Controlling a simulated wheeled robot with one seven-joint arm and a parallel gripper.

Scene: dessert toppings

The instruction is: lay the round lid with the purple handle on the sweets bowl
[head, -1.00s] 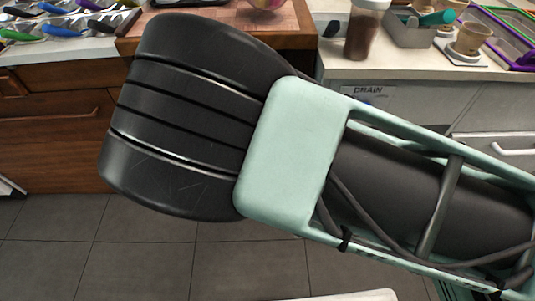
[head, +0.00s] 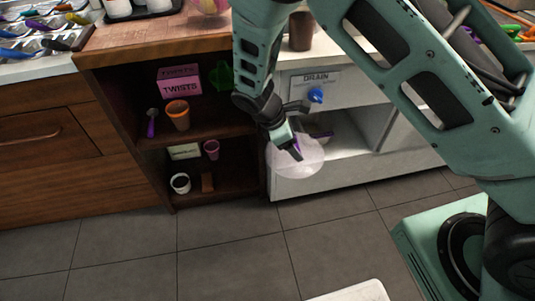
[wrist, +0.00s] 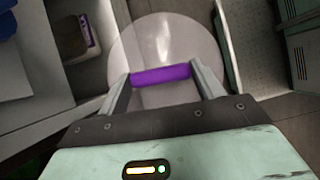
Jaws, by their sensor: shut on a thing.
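The round lid (head: 310,163) is a clear, pale disc with a purple handle. In the wrist view the purple handle (wrist: 161,75) lies between my two fingers, and the lid's disc (wrist: 165,38) spreads out beyond it. My gripper (head: 290,148) is shut on the handle and holds the lid in front of the white cabinet, below counter height. A pink, rounded bowl (head: 211,5) is partly in view at the top edge, on the wooden counter; it may be the sweets bowl, but its rim and contents are cut off.
The wooden counter (head: 130,42) stands over open shelves with a pink TWISTS box (head: 179,80), an orange cup (head: 178,114) and smaller cups.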

